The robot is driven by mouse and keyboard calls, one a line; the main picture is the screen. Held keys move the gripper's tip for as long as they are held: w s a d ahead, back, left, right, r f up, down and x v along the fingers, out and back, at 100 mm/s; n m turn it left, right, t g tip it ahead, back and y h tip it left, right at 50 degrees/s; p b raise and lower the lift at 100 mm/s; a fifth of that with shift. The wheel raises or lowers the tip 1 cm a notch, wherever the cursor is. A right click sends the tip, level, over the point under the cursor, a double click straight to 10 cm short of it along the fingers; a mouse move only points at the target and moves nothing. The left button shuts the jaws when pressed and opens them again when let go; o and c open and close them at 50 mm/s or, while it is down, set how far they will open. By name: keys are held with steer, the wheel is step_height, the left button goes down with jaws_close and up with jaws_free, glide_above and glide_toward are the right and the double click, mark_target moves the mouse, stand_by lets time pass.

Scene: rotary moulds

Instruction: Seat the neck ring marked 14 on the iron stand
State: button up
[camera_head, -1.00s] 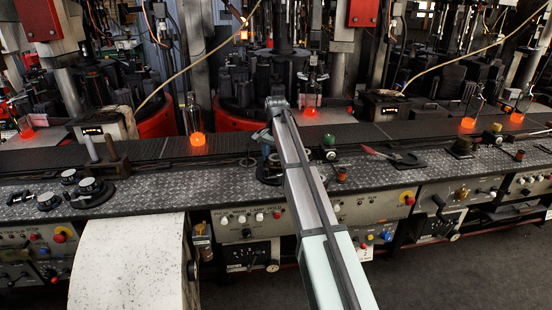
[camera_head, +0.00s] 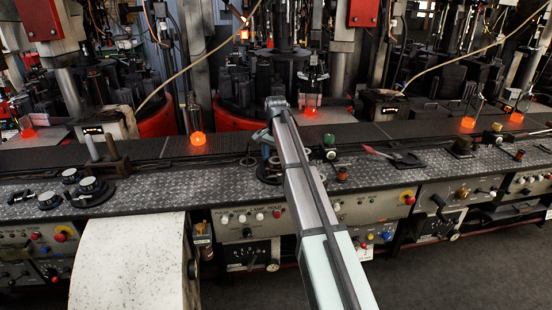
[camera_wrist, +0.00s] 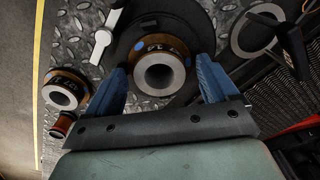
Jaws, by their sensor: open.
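In the wrist view, a bronze neck ring (camera_wrist: 178,82) with a grey bore lies between the two blue fingers of my gripper (camera_wrist: 164,86). Its marking appears to include 14, but is not sharp. The fingers are open, one on each side; whether they touch it cannot be told. The ring sits over a black round base (camera_wrist: 128,48), which also shows in the head view (camera_head: 268,177). A smaller-looking ring (camera_wrist: 62,93) with an unclear mark lies left of my gripper. I cannot tell surely which part is the iron stand.
A grey flat ring (camera_wrist: 240,38) lies at upper right. A small red-copper piece (camera_wrist: 62,125) is by the left ring. The bench (camera_head: 150,185) ends at its front edge; glowing bottles (camera_head: 198,138) stand behind on the conveyor.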

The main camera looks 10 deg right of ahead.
steer(key=shift+s+d+f, duration=0.1)
steer(key=shift+s+f, duration=0.2)
step_height(320, 180, up, 14)
steer(key=shift+w+r, duration=0.2)
steer(key=shift+w, duration=0.05)
steer(key=shift+r, duration=0.1)
stand_by(0.5)
step_height(320, 180, up, 7)
stand_by(0.9)
